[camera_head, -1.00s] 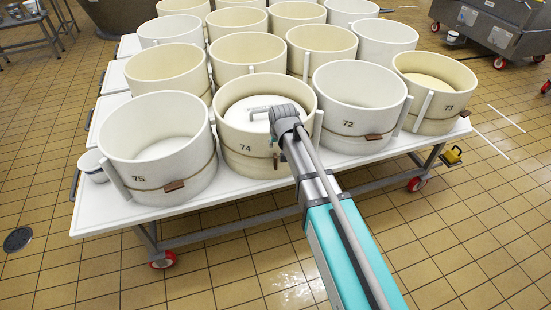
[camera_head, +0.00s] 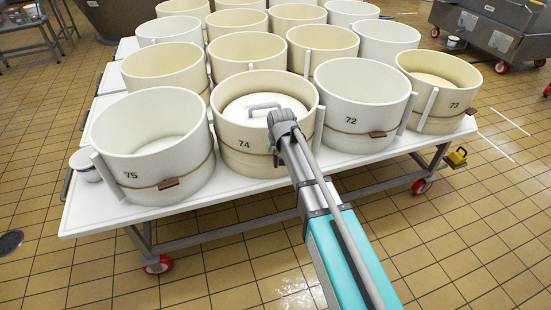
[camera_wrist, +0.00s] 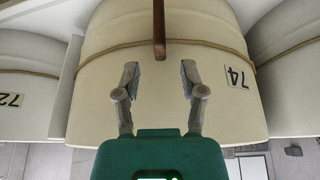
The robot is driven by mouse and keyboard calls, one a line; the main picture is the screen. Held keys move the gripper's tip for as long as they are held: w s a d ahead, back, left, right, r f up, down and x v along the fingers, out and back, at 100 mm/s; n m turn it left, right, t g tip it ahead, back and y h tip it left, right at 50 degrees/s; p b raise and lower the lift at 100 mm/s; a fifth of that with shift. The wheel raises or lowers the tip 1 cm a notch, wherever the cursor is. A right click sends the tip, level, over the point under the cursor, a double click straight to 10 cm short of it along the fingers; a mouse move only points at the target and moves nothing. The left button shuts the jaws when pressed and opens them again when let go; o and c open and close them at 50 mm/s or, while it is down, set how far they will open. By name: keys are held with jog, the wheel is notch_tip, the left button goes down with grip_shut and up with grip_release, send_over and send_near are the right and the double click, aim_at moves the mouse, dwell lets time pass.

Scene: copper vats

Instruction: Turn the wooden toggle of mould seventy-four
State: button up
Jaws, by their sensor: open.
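Mould seventy-four (camera_head: 229,123) is a cream round mould in the front row, with a cord around it and a white lid with a handle inside. In the wrist view the mould (camera_wrist: 110,85) fills the middle, its label 74 (camera_wrist: 238,77) on the right. The wooden toggle (camera_wrist: 159,30) is a dark brown bar across the cord, in line with the gap between my fingers. My gripper (camera_wrist: 160,76) is open and empty, its fingertips just short of the toggle. In the head view my wrist hides most of the gripper and toggle.
Mould 75 (camera_head: 120,130) stands left and mould 72 (camera_head: 352,105) right, with mould 73 (camera_head: 426,80) beyond. More moulds stand behind. All are on a white wheeled table (camera_head: 98,219). Upright white strips stand beside the moulds. The tiled floor in front is clear.

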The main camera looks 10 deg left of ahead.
aim_at(276, 152)
jog(key=shift+b+x, duration=2.1)
jog(key=shift+x, duration=0.5)
grip_shut()
